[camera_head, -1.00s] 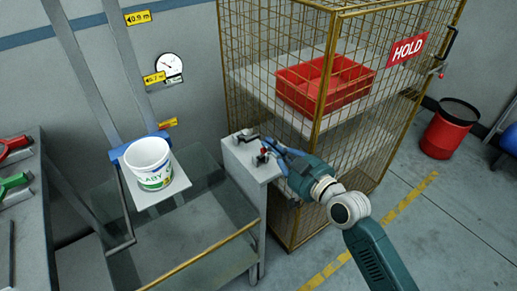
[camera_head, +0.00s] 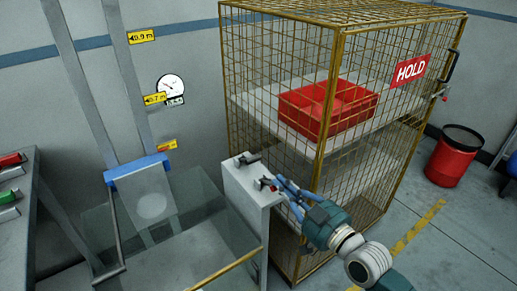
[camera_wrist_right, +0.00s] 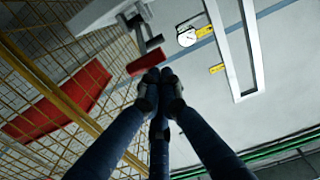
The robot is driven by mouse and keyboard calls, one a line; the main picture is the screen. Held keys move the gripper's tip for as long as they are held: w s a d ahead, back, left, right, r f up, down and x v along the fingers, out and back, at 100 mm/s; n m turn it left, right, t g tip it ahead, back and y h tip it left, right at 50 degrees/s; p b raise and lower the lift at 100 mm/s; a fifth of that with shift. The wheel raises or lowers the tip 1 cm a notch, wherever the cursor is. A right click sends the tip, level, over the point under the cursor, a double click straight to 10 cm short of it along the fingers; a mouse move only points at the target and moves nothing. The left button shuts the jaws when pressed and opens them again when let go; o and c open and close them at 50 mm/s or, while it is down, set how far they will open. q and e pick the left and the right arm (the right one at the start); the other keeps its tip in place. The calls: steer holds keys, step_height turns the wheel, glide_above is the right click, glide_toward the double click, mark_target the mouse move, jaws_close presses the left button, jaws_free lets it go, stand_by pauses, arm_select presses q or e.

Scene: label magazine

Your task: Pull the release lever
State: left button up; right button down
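The release lever (camera_head: 268,184), dark with a red grip, is on top of the grey pedestal (camera_head: 250,215) left of the cage. In the right wrist view its red grip (camera_wrist_right: 147,63) is right at my fingertips; I cannot tell if they touch. My right gripper (camera_head: 279,183) reaches it from the lower right. In the right wrist view the right gripper (camera_wrist_right: 158,76) has its fingertips together, with nothing visible between them. My left gripper is out of view. The tilting plate (camera_head: 170,221) under the blue bar (camera_head: 138,169) is empty, showing a pale round patch.
A wire cage (camera_head: 333,120) with a red crate (camera_head: 318,121) stands right behind the pedestal, close to my right arm. A red bin (camera_head: 454,157) stands at the far right. A grey bench (camera_head: 20,240) is at the left edge.

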steer(key=shift+s+f, duration=0.15)
steer(key=shift+f, duration=0.6)
step_height(320, 180, up, 6)
steer(key=w+p, duration=0.1)
steer(key=p, duration=0.3)
steer(key=s+d+f+b, duration=0.3)
steer(key=s+d+f, duration=0.1)
steer(key=s, duration=0.3)
steer(key=shift+s+d+f, duration=0.15)
steer(key=shift+d, duration=0.25)
